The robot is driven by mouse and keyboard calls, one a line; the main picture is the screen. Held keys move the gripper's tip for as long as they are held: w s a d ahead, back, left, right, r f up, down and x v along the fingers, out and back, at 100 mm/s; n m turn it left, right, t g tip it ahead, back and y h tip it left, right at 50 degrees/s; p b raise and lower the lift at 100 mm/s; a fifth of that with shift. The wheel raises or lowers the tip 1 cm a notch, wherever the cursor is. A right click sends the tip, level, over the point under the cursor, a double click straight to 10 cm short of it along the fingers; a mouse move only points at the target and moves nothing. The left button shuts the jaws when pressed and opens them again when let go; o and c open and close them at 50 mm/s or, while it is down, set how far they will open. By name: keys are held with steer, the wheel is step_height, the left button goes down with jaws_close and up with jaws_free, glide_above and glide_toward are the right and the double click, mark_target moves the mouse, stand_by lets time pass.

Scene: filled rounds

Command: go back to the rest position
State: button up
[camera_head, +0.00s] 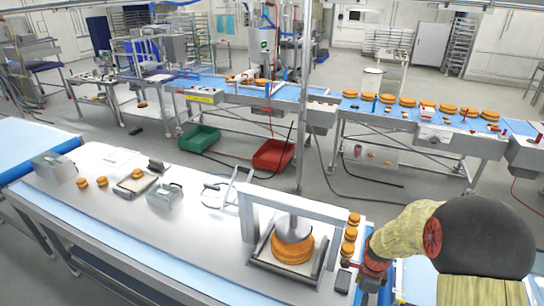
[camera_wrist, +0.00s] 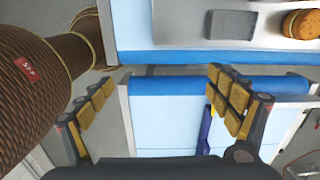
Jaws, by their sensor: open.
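My gripper (camera_head: 370,283) is beside the right end of the metal table (camera_head: 215,235), low at the right of the head view. In the wrist view my gripper (camera_wrist: 160,105) has its two padded fingers spread wide, with nothing between them. Below the fingers is a pale blue surface (camera_wrist: 165,115) with a blue edge. A dark blue item (camera_wrist: 206,130) shows beside the right finger. My arm comes in from the lower right of the head view. The rest position itself is not marked in either view.
A stack of large rounds (camera_head: 292,248) sits under a metal press frame (camera_head: 290,203). Small rounds (camera_head: 349,234) line the table's right edge, near a dark block (camera_head: 343,280). Green (camera_head: 199,139) and red (camera_head: 273,154) crates stand on the floor beyond.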

steer(key=s+a+r+n+t+b, duration=0.2)
steer(key=s+a+r+n+b, duration=0.2)
steer(key=s+n+b, duration=0.5)
steer(key=s+a+r+n+t+b, duration=0.3)
steer(key=s+a+n+b, duration=0.3)
steer(key=s+n+b, duration=0.3)
steer(key=r+n+b, duration=0.1)
steer(key=n+b, duration=0.3)
steer(key=b, duration=0.2)
steer(key=shift+s+t, duration=0.3)
steer(key=shift+s, duration=0.05)
steer(key=shift+c, duration=0.4)
